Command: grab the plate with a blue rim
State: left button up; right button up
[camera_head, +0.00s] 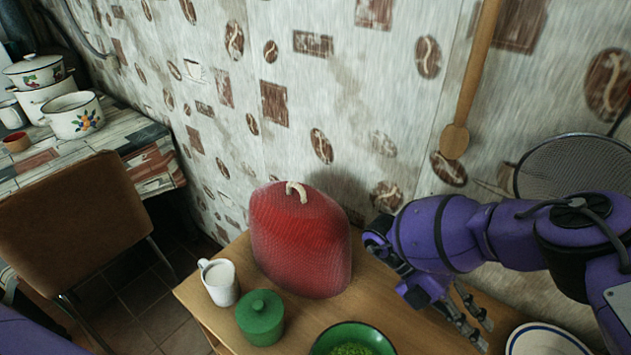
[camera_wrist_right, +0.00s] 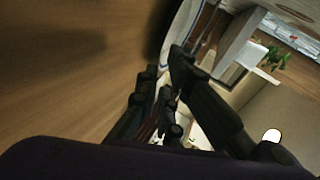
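The white plate with a blue rim (camera_head: 545,341) lies on the wooden table at the bottom right of the head view, cut off by the frame's lower edge. My right gripper (camera_head: 481,331) is just left of the plate, low over the table, its fingers pointing down and right. The fingers are apart with nothing between them. In the right wrist view, the fingers (camera_wrist_right: 161,68) show beside a pale curved edge that looks like the plate (camera_wrist_right: 183,27). My left gripper is not in view.
On the wooden table (camera_head: 420,338) stand a red cover (camera_head: 300,240), a white mug (camera_head: 220,283), a green lidded pot (camera_head: 261,318) and a green bowl (camera_head: 352,335). A sieve (camera_head: 570,165) hangs at the wall. A brown chair (camera_head: 75,215) is at left.

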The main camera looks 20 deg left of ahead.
jog(key=shift+d+f, duration=0.15)
jog(key=shift+d, duration=0.3)
jog(key=x, duration=0.7)
jog(key=shift+s+a+p, duration=0.1)
jog(key=shift+s+p, duration=0.3)
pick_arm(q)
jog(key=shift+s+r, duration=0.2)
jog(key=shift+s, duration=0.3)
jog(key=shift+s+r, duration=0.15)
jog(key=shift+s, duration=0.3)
pick_arm(e)
grip_shut()
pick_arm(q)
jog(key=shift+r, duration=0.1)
pick_arm(e)
jog(key=shift+r, duration=0.2)
